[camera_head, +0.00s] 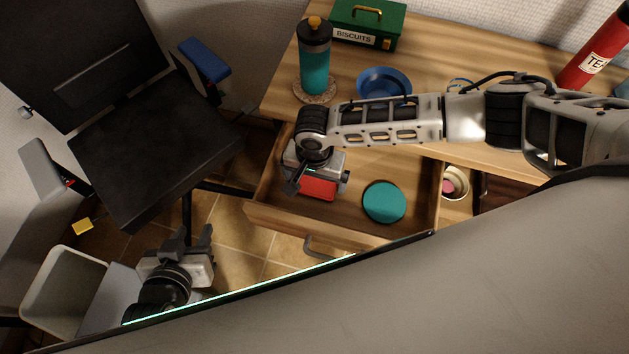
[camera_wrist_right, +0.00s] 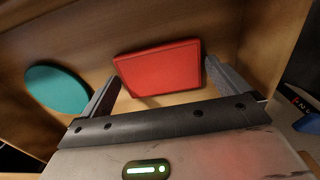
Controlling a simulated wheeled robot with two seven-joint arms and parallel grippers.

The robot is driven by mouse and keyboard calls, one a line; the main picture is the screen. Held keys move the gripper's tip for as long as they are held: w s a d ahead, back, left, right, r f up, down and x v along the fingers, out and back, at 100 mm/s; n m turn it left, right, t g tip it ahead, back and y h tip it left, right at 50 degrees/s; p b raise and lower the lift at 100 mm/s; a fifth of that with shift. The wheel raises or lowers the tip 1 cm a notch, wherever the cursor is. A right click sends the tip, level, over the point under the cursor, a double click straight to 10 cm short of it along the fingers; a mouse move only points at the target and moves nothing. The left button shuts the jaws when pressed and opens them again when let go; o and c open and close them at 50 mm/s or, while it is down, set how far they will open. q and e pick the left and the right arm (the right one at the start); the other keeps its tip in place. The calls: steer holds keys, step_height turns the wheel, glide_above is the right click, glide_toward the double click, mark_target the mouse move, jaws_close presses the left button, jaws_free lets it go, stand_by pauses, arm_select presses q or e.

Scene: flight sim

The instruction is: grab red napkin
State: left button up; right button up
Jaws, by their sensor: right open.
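The red napkin (camera_head: 318,187) is a flat, folded rectangle lying in the open wooden drawer (camera_head: 400,223). My right gripper (camera_head: 313,190) is over it in the drawer and hides part of it in the head view. In the right wrist view the napkin (camera_wrist_right: 160,68) lies ahead of and between the two spread fingers of my right gripper (camera_wrist_right: 158,88). That gripper is open; whether a finger touches the napkin I cannot tell. My left gripper (camera_head: 190,240) is low at the left, outside the drawer, with its fingers apart and nothing seen between them.
A teal round item (camera_head: 384,202) lies in the drawer right of the napkin. On the desk stand a teal bottle (camera_head: 314,70), a blue bowl (camera_head: 384,84), a green biscuit tin (camera_head: 367,22) and a red tea canister (camera_head: 596,50). A black chair (camera_head: 150,145) is at the left.

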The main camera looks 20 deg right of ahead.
steer(key=shift+f, duration=0.1)
steer(key=shift+c, duration=0.3)
steer(key=c, duration=0.6)
